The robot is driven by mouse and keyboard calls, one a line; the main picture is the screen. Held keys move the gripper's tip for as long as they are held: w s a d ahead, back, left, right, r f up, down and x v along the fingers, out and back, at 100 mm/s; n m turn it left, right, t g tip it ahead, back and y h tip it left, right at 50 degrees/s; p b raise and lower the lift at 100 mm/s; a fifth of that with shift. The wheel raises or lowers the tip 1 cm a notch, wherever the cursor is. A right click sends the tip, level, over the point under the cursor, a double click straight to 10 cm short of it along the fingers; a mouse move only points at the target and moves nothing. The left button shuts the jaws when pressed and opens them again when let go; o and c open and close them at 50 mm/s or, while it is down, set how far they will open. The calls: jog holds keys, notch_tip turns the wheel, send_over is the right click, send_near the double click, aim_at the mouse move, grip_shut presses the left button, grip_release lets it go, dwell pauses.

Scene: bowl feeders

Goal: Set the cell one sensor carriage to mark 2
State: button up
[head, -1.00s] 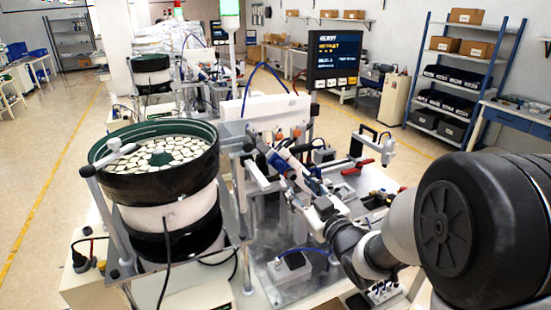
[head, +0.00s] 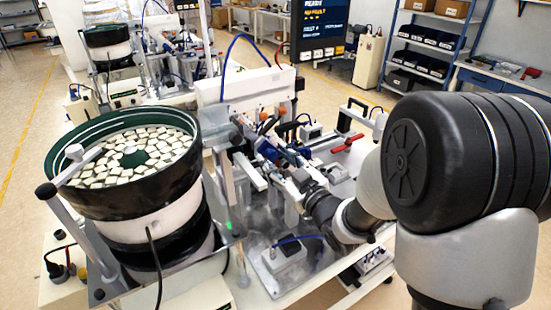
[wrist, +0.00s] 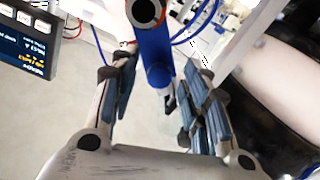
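The fingers are spread, with gaps visible on both sides of the blue part. I cannot tell for certain whether this part is the sensor carriage, and no mark numbers are readable. In the head view my gripper (head: 262,162) is at the front feeder station, beside its rail mechanism and right of the bowl feeder (head: 68,180). My arm hides part of the station.
A monitor (head: 320,28) stands behind the station; it also shows in the wrist view (wrist: 28,45). A white box with a blue cable (head: 285,256) sits on the metal plate in front. A red-handled tool (head: 346,143) lies at the right. A second bowl feeder (head: 108,42) is behind.

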grip_shut()
dwell(0.3)
dwell(0.3)
